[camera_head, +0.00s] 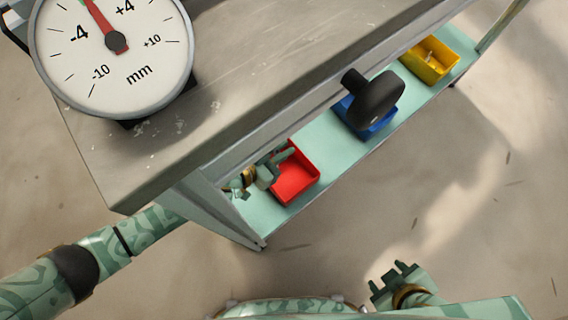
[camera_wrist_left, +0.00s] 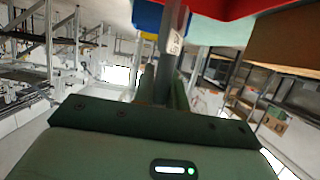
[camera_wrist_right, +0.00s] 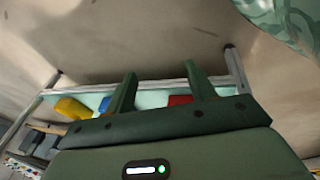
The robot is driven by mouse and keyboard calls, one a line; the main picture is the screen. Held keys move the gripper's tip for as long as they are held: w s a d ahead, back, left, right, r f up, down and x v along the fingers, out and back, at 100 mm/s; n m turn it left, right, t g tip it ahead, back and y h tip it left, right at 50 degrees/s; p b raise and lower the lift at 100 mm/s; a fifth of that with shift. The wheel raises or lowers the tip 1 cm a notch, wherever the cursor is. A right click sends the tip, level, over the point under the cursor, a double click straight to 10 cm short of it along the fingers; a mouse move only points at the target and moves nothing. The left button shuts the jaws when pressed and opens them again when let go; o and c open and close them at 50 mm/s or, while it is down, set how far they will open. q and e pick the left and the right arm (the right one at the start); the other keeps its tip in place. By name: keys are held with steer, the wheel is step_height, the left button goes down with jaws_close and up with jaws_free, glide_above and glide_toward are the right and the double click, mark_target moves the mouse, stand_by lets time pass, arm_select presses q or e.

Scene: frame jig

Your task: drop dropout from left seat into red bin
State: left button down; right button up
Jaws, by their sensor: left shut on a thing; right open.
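The red bin (camera_head: 304,181) stands on the pale green lower shelf, below the bench top. My left gripper (camera_head: 282,163) is over the left part of the red bin in the head view. In the left wrist view it is shut on a slim grey piece with a whitish label, the dropout (camera_wrist_left: 167,70). The red bin's side (camera_wrist_left: 225,8) shows at the top of that view. The held piece cannot be made out in the head view. My right gripper (camera_wrist_right: 162,90) is open and empty, away from the shelf. The left seat cannot be identified.
A blue bin (camera_head: 378,130) stands beside the red one, partly behind a black rounded object (camera_head: 375,98). A yellow bin (camera_head: 430,62) stands farther along the shelf (camera_head: 335,158). The bench top (camera_head: 240,85) overhangs, with a dial gauge (camera_head: 120,70) on it.

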arm_select(q)
steer(key=shift+f, duration=0.3)
arm_select(e)
steer(key=shift+w+a+r, duration=0.25)
steer(key=shift+w+a, duration=0.15)
arm_select(q)
steer(key=c, duration=1.3)
jaws_free()
steer(key=shift+c, duration=0.2)
steer(key=shift+a+r, duration=0.15)
steer(key=shift+a, duration=0.05)
arm_select(e)
steer(key=s+d+f+n+g+h+p, duration=0.1)
steer(key=s+d+f+g+h+p, duration=0.15)
steer(key=s+d+p, duration=0.4)
arm_select(q)
steer(key=p+v, duration=0.1)
steer(key=v, duration=1.5)
steer(key=shift+p, duration=0.35)
arm_select(e)
steer(key=s+f+g+y, duration=0.1)
steer(key=s+f+g, duration=0.1)
steer(key=s+f, duration=0.5)
steer(key=s, duration=0.2)
steer(key=shift+s+m, duration=0.3)
arm_select(q)
steer(key=shift+d, duration=0.1)
